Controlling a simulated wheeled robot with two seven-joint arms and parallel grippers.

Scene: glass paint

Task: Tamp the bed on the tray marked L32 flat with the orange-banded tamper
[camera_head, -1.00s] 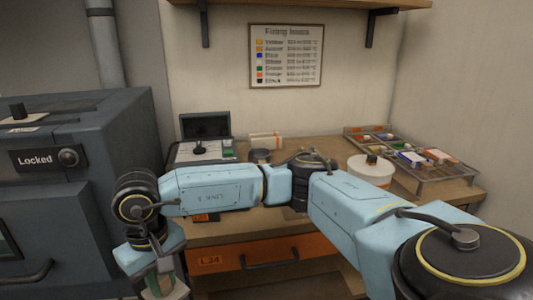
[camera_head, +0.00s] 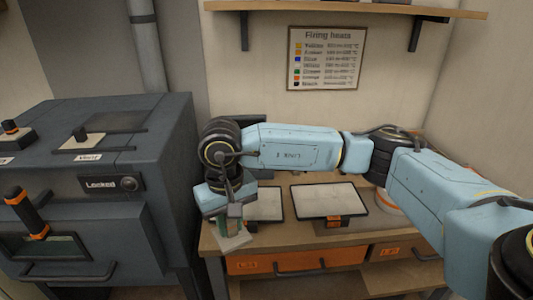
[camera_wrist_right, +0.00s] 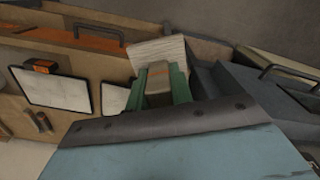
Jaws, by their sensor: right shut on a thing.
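My right gripper (camera_head: 234,222) is shut on a tool with a pale flat plate (camera_head: 233,240), which looks like a tamper. In the right wrist view the green fingers (camera_wrist_right: 162,85) clasp its tan handle, and its plate (camera_wrist_right: 160,50) lies beyond them. Two dark-rimmed trays with flat-looking white beds lie on the bench: the right tray (camera_head: 333,186) has an orange tag (camera_head: 333,222), too small to read. The left tray (camera_head: 281,206) is partly hidden by my right gripper, which is at its left. My left gripper is not in view.
The grey kiln (camera_head: 90,225) marked Locked stands left of the bench, close to my right gripper. A black handle-like bar with orange bands (camera_head: 27,212) is at its front. Orange drawers (camera_head: 295,262) sit under the bench top. My right arm crosses above the bench and hides its back.

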